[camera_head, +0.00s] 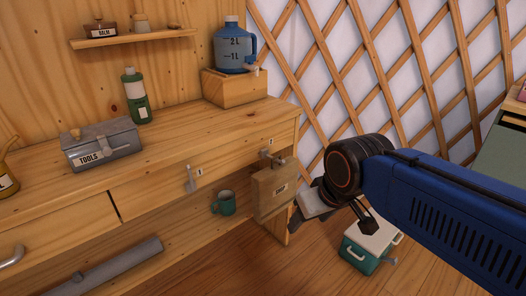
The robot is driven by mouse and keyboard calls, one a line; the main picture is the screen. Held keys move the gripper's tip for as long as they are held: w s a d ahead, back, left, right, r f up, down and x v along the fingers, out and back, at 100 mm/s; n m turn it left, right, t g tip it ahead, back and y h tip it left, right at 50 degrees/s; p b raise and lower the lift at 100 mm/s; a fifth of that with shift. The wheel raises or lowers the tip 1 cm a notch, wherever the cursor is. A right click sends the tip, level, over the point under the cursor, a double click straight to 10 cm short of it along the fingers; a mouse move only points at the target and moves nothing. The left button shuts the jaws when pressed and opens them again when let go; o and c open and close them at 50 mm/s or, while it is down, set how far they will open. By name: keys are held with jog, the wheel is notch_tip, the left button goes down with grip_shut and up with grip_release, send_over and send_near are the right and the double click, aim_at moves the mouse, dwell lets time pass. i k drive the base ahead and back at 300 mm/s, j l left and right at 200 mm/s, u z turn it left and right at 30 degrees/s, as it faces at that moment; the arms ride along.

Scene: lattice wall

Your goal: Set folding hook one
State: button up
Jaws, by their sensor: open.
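Two small metal hooks are on the front edge of the wooden counter, each beside a small white label too small to read surely. The left hook (190,181) points down, and nothing hangs on it. I cannot tell by number which is hook one. My gripper (333,222) is open and empty, right of the hanging box and apart from both hooks. Its wrist hides part of the lattice wall behind.
A green mug (226,203) is under the counter (165,150). The counter bears a grey tool box (103,145), a green bottle (136,96) and a blue jug (232,48) on a wooden block. A green-and-white box (368,245) stands on the floor below my arm.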

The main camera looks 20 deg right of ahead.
aim_at(191, 180)
jog(key=i+j+z, duration=0.2)
jog(key=j, duration=0.2)
jog(key=i+j+z, duration=0.15)
jog(key=j, duration=0.3)
jog(key=i+j+z, duration=0.2)
jog(key=j, duration=0.25)
jog(key=j+z, duration=0.15)
jog(key=j, duration=0.35)
jog(key=i+j+z, duration=0.2)
jog(key=j, duration=0.25)
jog(key=k, duration=0.1)
